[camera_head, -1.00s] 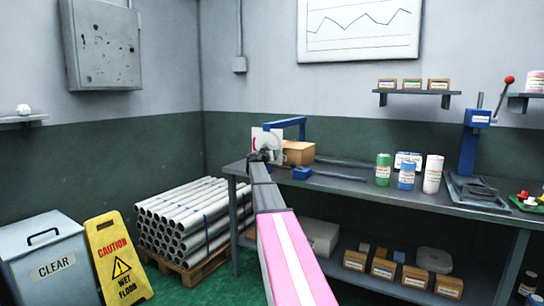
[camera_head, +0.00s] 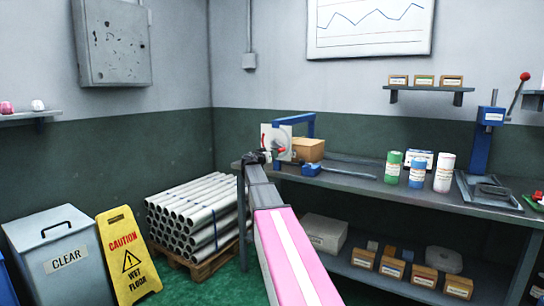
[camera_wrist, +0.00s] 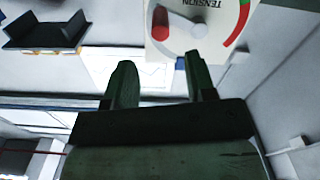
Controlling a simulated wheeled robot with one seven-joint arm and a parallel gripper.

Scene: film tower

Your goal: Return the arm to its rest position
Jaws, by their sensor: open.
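My pink arm stretches up from the bottom of the head view toward the left end of the workbench (camera_head: 390,192). My gripper (camera_wrist: 160,82) shows in the wrist view with its two dark fingers apart and nothing between them. In the head view the gripper is small and lies in front of the bench's left end, beside a white dial panel (camera_head: 278,143). The wrist view shows that panel (camera_wrist: 215,15), marked TENSION, beyond the fingertips, with a red knob and a red-green arc. I cannot tell whether the fingers touch it.
A blue frame (camera_head: 310,125) and a cardboard box (camera_head: 309,150) stand by the panel. Green, blue and white bottles (camera_head: 444,173) and a blue lever press (camera_head: 483,150) stand farther right. A wet-floor sign (camera_head: 127,255), a CLEAR bin (camera_head: 62,262) and stacked pipes (camera_head: 195,212) are at left.

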